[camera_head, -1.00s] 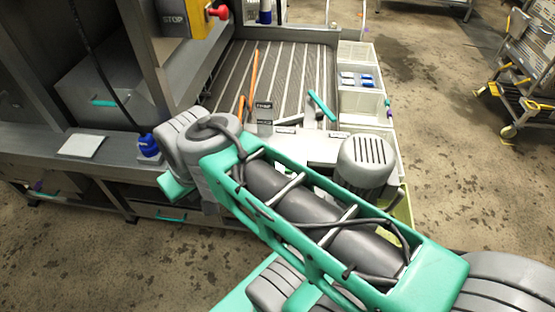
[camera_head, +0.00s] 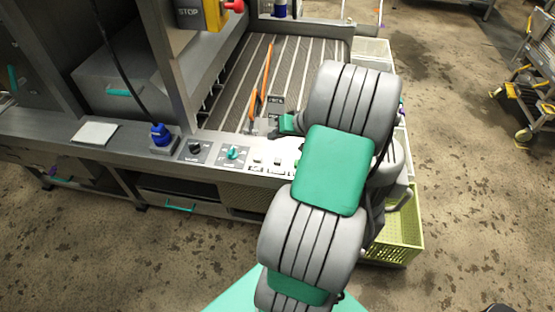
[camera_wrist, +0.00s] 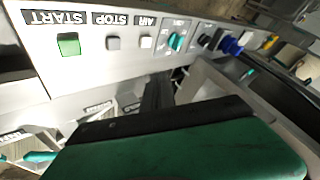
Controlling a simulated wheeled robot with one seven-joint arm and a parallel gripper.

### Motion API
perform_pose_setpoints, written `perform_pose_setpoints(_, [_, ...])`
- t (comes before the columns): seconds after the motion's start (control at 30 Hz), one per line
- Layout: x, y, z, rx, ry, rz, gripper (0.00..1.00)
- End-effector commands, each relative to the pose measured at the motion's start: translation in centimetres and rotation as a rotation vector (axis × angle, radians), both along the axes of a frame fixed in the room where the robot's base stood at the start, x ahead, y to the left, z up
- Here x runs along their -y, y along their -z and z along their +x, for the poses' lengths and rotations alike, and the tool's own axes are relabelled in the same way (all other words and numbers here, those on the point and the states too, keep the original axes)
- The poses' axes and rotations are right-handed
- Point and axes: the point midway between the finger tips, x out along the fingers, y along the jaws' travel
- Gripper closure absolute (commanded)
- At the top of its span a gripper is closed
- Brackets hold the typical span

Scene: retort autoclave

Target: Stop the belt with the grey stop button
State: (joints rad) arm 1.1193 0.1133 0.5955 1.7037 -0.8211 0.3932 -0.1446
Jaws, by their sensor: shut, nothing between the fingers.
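The grey stop button (camera_wrist: 113,43) sits under a STOP label on the pale control panel (camera_wrist: 75,75) in the wrist view, between a green START button (camera_wrist: 68,44) and a whitish AIR button (camera_wrist: 146,42). In the head view the panel's small buttons (camera_head: 277,161) show just left of my arm. My gripper (camera_wrist: 157,95) is shut and empty; its dark and green parts fill the lower wrist view, apart from the button. The ribbed belt (camera_head: 232,85) lies behind the panel.
A teal knob (camera_head: 233,153), a black knob (camera_head: 195,148) and a blue button (camera_head: 161,134) line the panel to the left. A yellow STOP box with a red knob (camera_head: 234,6) hangs above. Orange tongs (camera_head: 256,100) lie on the belt. A yellow-green crate (camera_head: 400,235) stands at right.

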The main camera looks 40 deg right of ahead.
Motion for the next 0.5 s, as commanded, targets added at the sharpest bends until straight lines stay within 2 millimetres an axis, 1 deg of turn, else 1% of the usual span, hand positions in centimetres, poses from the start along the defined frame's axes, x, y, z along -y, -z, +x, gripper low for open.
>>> perform_pose_setpoints(0.03, [1.02, 0.45, -0.50, 0.017, 0.023, 0.014, 1.00])
perform_pose_setpoints(0.1, [1.68, 0.63, -0.71, 0.035, 0.036, 0.021, 1.00])
perform_pose_setpoints(0.4, [1.71, 0.67, -0.71, 0.038, 0.036, 0.021, 1.00])
perform_pose_setpoints(0.5, [1.69, 0.95, -0.71, 0.037, 0.036, 0.022, 1.00])
